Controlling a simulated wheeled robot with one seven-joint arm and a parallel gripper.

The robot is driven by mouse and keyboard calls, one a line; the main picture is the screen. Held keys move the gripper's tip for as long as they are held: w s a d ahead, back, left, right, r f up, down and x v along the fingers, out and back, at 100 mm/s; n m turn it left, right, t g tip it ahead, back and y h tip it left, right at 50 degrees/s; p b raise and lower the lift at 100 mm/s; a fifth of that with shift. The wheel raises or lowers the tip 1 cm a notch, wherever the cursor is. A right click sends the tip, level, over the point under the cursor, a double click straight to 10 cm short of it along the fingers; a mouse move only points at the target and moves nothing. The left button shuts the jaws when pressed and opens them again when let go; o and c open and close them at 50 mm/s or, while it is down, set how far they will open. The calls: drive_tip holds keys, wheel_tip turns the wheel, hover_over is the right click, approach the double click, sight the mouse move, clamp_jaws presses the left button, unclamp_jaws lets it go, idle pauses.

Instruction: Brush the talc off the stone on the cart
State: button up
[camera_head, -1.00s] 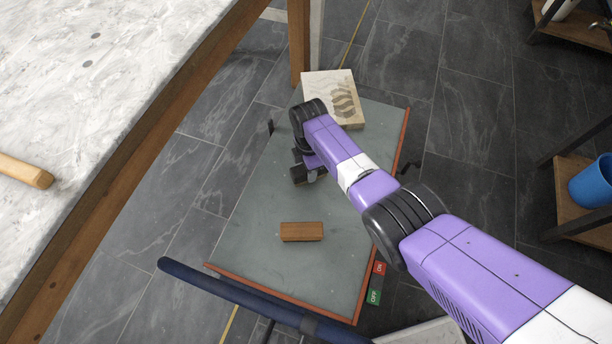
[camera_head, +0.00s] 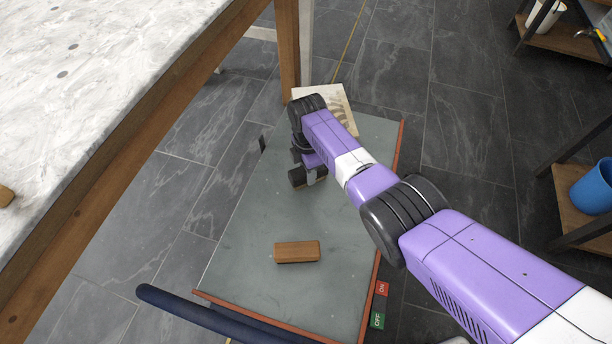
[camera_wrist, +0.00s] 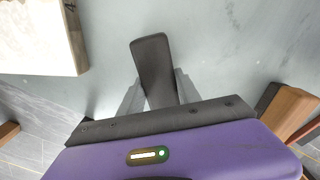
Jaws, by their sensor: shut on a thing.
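The stone (camera_head: 345,112) is a pale slab with a darker patterned top, at the far end of the cart (camera_head: 235,235). My arm covers part of it in the head view. My gripper (camera_wrist: 157,88) is shut on a dark, bar-like thing, likely the brush (camera_wrist: 152,62). The gripper (camera_head: 312,177) is over the grey cart top, on the near side of the stone and apart from it.
A brown wooden block (camera_head: 297,252) lies on the near part of the cart top. A marble-topped table (camera_head: 100,80) stands at left. A shelf with a blue bucket (camera_head: 594,188) is at right. A dark blue bar (camera_head: 200,313) crosses the cart's near end.

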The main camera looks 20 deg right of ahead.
drive_tip(key=shift+w+d+f+b, duration=0.15)
drive_tip(key=shift+w+d+b, duration=0.55)
drive_tip(key=shift+b, duration=0.6)
drive_tip(key=shift+w+d+f+b, duration=0.15)
drive_tip(key=shift+w+d+b, duration=0.25)
drive_tip(key=shift+w+b, duration=0.7)
drive_tip(key=w+d+b, duration=0.1)
drive_tip(key=b, duration=0.2)
drive_tip(key=shift+w+d+r+b, duration=0.1)
drive_tip(key=shift+w+r+b, duration=0.15)
drive_tip(key=shift+b, duration=0.1)
drive_tip(key=shift+w, duration=0.1)
drive_tip(key=w+d+b, duration=0.1)
drive_tip(key=b, duration=0.2)
drive_tip(key=shift+w+f, duration=0.1)
drive_tip(key=shift+w+d+r, duration=0.1)
drive_tip(key=shift+w+r, duration=0.1)
drive_tip(key=shift+w+d, duration=0.3)
drive_tip(key=shift+w, duration=0.1)
drive_tip(key=shift+r, duration=0.1)
